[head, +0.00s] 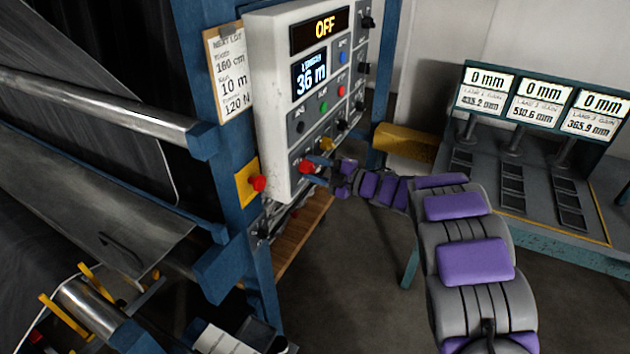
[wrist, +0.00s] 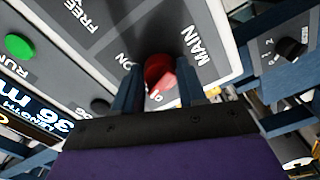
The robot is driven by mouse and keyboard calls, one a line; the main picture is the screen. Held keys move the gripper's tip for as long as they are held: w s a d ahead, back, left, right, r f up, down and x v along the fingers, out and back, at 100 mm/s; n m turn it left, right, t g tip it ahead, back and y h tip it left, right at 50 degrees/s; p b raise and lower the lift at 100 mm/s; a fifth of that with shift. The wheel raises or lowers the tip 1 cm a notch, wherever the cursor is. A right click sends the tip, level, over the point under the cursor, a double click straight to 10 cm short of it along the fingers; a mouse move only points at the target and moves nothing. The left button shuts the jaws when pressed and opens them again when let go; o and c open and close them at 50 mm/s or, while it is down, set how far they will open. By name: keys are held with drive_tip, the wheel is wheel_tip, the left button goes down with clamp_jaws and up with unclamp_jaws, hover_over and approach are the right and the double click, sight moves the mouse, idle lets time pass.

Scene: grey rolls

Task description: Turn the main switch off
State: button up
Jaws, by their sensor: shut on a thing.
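The main switch (head: 306,167) is a red knob low on the front of the white control panel (head: 264,110). In the wrist view the red knob (wrist: 158,72) sits between my two blue fingers, beside the word MAIN. My gripper (head: 318,170) is shut on the knob, and my purple and grey arm reaches it from the right. The knob's pointer and most of its dial marks are hidden by the fingers. The display (head: 322,29) at the top of the panel reads OFF, and the one below it reads 36 m.
A red button (head: 258,183) on a yellow plate is on the panel's left. Other knobs and small coloured buttons (head: 322,106) sit above the switch. A desk with three 0 mm displays (head: 535,100) is at right. Steel rollers (head: 110,105) are at left.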

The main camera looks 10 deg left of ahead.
drive_tip(key=shift+s+f+n+b, duration=0.1)
drive_tip(key=shift+f+n+b, duration=0.05)
drive_tip(key=shift+n+b, duration=1.15)
drive_tip(key=shift+f+n+b, duration=0.15)
drive_tip(key=shift+n+b, duration=0.85)
drive_tip(key=shift+b, duration=0.45)
drive_tip(key=o, duration=0.8)
drive_tip(key=shift+c, duration=0.2)
drive_tip(key=o, duration=0.3)
drive_tip(key=shift+r, duration=0.25)
drive_tip(key=p+v, duration=0.3)
drive_tip(key=v, duration=1.4)
drive_tip(key=shift+d, duration=0.2)
